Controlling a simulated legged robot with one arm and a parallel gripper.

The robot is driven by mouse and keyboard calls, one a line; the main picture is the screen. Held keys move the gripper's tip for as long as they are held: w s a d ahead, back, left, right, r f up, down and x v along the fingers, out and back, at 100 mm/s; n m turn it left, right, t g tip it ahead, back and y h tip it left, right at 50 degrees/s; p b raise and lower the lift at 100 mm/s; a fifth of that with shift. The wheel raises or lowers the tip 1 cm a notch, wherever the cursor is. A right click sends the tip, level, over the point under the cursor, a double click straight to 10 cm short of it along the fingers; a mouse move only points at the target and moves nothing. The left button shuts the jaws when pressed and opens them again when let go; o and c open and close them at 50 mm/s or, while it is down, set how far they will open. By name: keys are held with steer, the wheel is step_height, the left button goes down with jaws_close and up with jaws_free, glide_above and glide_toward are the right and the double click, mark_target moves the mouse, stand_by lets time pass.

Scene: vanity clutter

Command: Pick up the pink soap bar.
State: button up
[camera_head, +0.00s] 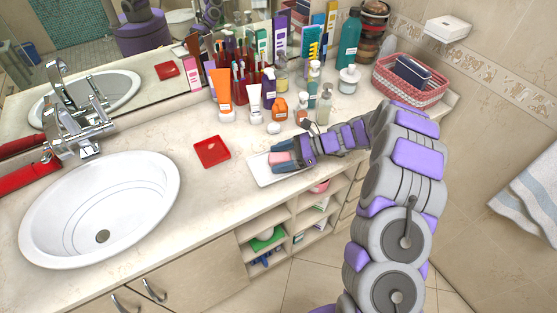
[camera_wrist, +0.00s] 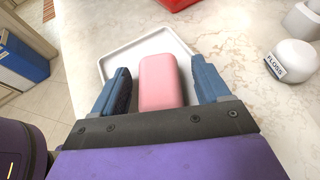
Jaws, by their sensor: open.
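The pink soap bar (camera_wrist: 161,80) lies on a white rectangular tray (camera_wrist: 121,55) in the wrist view. My gripper (camera_wrist: 163,80) is open, with one blue finger on each side of the soap and a visible gap on both sides. In the head view the soap (camera_head: 280,157) shows as a small pink patch at my gripper (camera_head: 281,160), over the white tray (camera_head: 263,176) near the counter's front edge. The near end of the soap is close to the gripper's dark palm; I cannot tell whether they touch.
A red dish (camera_head: 211,151) lies left of the tray. A white floss container (camera_wrist: 292,61) stands to the right in the wrist view. Bottles and tubes crowd the back, including an orange tube (camera_head: 221,93). The sink (camera_head: 100,208) is at left; a pink basket (camera_head: 409,82) stands back right.

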steer(key=shift+d+r, duration=0.1)
steer(key=shift+d, duration=0.4)
steer(key=c, duration=0.4)
steer(key=shift+a, duration=0.4)
steer(key=c, duration=0.7)
steer(key=shift+d, duration=0.15)
